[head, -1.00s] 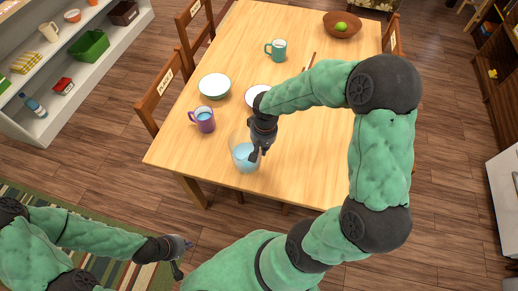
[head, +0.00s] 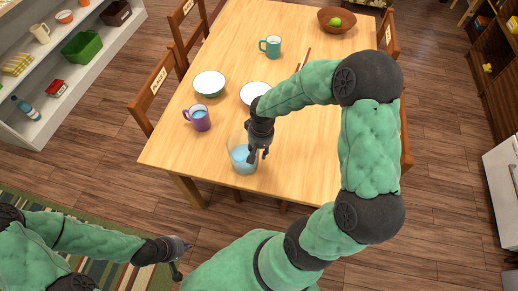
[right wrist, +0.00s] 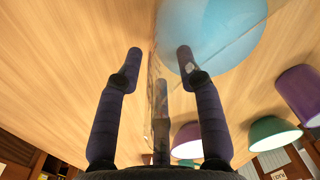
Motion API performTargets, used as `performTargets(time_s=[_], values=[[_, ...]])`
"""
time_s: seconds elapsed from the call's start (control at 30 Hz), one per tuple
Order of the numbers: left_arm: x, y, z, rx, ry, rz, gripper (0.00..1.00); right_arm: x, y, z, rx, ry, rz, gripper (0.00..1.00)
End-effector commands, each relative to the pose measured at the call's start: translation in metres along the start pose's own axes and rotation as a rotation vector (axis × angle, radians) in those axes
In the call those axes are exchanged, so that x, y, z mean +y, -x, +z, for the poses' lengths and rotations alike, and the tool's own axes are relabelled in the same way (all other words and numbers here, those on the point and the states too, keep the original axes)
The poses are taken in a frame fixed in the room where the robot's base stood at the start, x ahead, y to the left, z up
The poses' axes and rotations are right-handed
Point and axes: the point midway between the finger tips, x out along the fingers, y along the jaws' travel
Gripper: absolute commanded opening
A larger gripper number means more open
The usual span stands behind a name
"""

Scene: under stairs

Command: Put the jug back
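A clear jug (head: 239,163) with blue liquid stands upright near the table's front edge. In the right wrist view its blue liquid (right wrist: 215,30) fills the top, right of centre. My right gripper (head: 258,156) is at the jug's right side, pointing down. Its two fingers are apart in the right wrist view (right wrist: 158,62), with clear jug material and a see-through upright piece between them. I cannot tell whether they touch the jug. My left gripper (head: 182,257) hangs off the table at lower left, with its fingers apart and nothing between them.
On the table (head: 305,160) are a purple mug (head: 199,119), two bowls (head: 209,84) (head: 254,93), a teal mug (head: 271,46) and a brown bowl (head: 335,20) with green fruit. Chairs (head: 152,93) stand around it. A white shelf (head: 62,109) is at left.

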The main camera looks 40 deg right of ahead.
Motion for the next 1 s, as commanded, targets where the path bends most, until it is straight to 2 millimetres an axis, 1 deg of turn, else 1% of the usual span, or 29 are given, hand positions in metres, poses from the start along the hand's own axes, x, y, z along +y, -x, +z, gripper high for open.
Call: performTargets(time_s=[0.27, 0.37, 0.47, 0.7, 0.8, 0.9, 1.0], values=[[0.0, 0.001, 0.0, 0.0, 0.0, 0.0, 0.0, 0.0, 0.001, 0.0, 0.0, 0.0, 0.0, 0.38], [0.002, 0.005, 0.0, 0.0, 0.0, 0.0, 0.0, 0.0, 0.007, -0.001, 0.001, 0.0, 0.0, 0.38], [0.003, 0.01, 0.0, 0.0, 0.0, 0.0, 0.0, 0.0, 0.022, -0.001, 0.004, 0.0, 0.001, 0.38], [0.009, 0.025, 0.001, 0.0, 0.0, 0.0, 0.0, -0.001, 0.072, -0.001, 0.004, -0.001, -0.001, 0.38], [0.011, 0.03, 0.001, 0.0, 0.0, 0.0, 0.0, 0.0, 0.09, -0.001, 0.003, 0.001, 0.0, 0.38], [0.012, 0.033, 0.001, 0.0, 0.0, 0.0, 0.0, 0.0, 0.105, -0.001, 0.003, -0.001, 0.0, 0.38], [0.013, 0.036, 0.001, 0.0, 0.0, 0.0, 0.0, 0.0, 0.115, -0.001, 0.002, 0.0, 0.0, 0.38]])
